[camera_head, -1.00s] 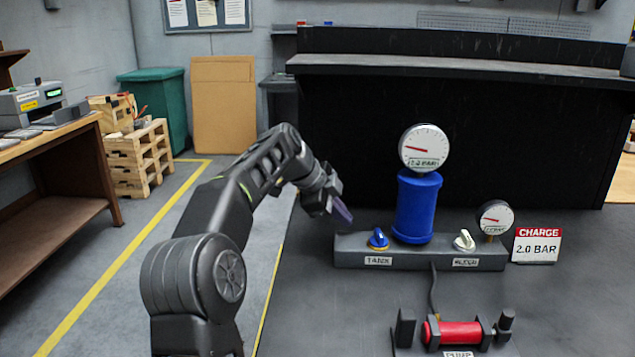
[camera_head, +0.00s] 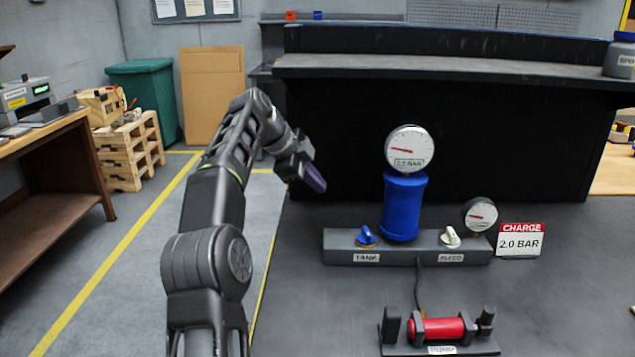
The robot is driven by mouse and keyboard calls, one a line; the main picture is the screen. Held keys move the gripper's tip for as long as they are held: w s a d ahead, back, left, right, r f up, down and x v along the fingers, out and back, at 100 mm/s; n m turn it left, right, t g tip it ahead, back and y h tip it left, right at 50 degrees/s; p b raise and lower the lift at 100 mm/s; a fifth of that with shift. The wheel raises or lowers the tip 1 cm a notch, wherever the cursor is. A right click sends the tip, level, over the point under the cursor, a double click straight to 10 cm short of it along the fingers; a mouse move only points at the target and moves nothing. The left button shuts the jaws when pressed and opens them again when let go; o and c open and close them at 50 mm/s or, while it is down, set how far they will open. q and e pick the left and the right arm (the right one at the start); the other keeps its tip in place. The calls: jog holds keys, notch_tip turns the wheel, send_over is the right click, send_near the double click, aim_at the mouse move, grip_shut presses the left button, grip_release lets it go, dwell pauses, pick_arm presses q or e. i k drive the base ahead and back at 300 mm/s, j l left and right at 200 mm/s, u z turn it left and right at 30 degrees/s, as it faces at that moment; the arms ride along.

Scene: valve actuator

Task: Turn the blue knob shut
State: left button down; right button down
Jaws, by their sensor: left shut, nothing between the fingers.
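The blue knob (camera_head: 366,237) sits on the left part of a dark manifold block (camera_head: 405,258), above a label reading TANK. My left gripper (camera_head: 314,180) is shut and empty. It is up and to the left of the blue knob, clearly apart from it. A white knob (camera_head: 450,238) sits on the right part of the block, above another label. A blue cylinder (camera_head: 404,207) stands between the knobs with a round gauge (camera_head: 409,149) on top. My right gripper is not in view.
A small gauge (camera_head: 480,214) and a CHARGE 2.0 BAR sign (camera_head: 520,240) stand at the block's right. A red pump (camera_head: 437,328) lies in front. A dark shelf (camera_head: 450,68) rises behind. The bench top left of the pump is clear.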

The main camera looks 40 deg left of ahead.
aim_at(365, 238)
jog(key=k+j, duration=0.25)
jog(key=k, duration=0.2)
jog(key=k+j, duration=0.25)
jog(key=k, duration=0.25)
jog(key=k+j, duration=0.25)
jog(key=k, duration=0.2)
